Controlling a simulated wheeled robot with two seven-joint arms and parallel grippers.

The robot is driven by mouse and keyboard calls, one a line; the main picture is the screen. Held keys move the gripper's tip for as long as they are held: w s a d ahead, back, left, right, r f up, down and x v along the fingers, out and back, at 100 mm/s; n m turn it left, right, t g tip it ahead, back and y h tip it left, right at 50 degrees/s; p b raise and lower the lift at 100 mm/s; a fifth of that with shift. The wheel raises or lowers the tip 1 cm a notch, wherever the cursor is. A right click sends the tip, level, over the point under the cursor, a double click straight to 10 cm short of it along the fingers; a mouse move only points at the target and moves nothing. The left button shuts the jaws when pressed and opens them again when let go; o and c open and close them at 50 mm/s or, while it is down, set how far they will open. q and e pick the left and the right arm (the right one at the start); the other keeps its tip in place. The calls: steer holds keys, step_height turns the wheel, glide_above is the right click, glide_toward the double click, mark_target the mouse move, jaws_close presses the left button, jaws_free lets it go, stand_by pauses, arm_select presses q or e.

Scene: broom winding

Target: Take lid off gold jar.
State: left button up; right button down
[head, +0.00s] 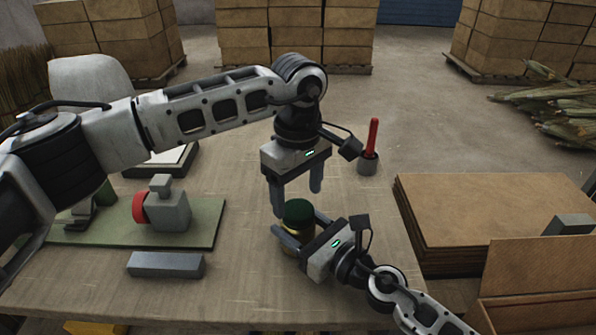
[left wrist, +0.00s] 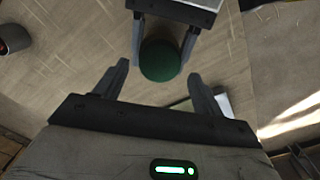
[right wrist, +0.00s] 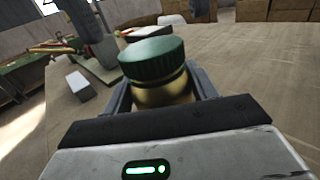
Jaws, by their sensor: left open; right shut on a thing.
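The gold jar (head: 299,228) stands on the wooden table with a dark green ridged lid (head: 298,210) on top. My right gripper (head: 293,229) is shut around the jar's body from the front right; the gold body (right wrist: 165,92) shows between its fingers in the right wrist view. My left gripper (head: 297,202) points down above the jar, open and empty. In the left wrist view the round green lid (left wrist: 160,60) lies beyond the gap between the left fingertips (left wrist: 158,75), apart from them. The lid sits on the jar and hides its mouth.
A grey clamp-like machine with a red knob (head: 166,208) stands on a green mat (head: 206,226) at left. A grey block (head: 166,265) lies in front of it. A grey cup with a red-handled tool (head: 369,158) stands behind the jar. Stacked brown boards (head: 480,215) lie right of the table.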

arm_select(q)
steer(key=shift+f, duration=1.5)
steer(key=c, duration=1)
steer(key=n, duration=0.6)
steer(key=shift+n, duration=0.4)
steer(key=n, duration=0.6)
steer(key=shift+r, duration=0.1)
steer(key=shift+r, duration=0.15)
steer(key=shift+r, duration=0.95)
